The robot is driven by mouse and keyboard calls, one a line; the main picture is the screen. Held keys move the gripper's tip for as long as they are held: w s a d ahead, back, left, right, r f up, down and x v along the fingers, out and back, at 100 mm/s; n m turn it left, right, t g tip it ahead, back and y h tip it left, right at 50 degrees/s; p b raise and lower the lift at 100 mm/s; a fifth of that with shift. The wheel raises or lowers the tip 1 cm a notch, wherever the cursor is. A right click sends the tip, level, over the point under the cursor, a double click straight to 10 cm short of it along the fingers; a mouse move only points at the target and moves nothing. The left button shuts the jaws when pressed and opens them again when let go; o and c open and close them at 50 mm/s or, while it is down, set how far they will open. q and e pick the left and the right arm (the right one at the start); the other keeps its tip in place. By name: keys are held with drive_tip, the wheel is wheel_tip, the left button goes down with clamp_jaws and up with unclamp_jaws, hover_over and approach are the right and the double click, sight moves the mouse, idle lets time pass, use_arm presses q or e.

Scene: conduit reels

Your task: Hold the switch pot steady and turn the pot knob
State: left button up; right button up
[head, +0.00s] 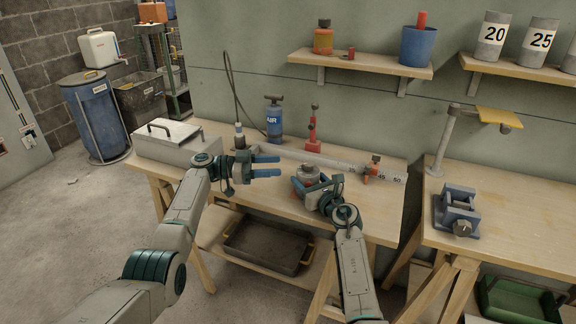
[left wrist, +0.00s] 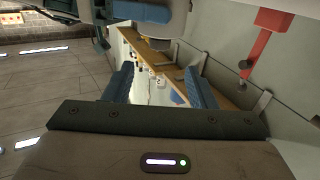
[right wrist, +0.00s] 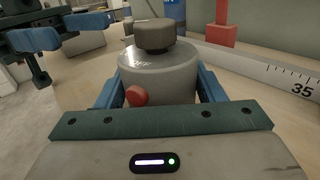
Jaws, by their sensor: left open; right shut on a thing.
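The switch pot (head: 308,175) is a grey round pot on the left bench. The right wrist view shows its grey body (right wrist: 158,75), the dark pot knob (right wrist: 154,36) on top and a red button (right wrist: 137,96) on its side. My right gripper (head: 311,187) is shut around the pot body, one blue finger on each side. The pot stands upright. My left gripper (head: 271,166) is open and empty, left of the pot and apart from it. Its two blue fingers also show in the left wrist view (left wrist: 157,85), with nothing between them.
A grey metal box (head: 165,142) is at the bench's left end. A shelf (head: 365,64) hangs above. A blue vise (head: 457,212) is on the right bench.

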use_arm(q)
drive_tip(key=shift+s+a, duration=0.1)
drive_tip(key=shift+a, duration=0.55)
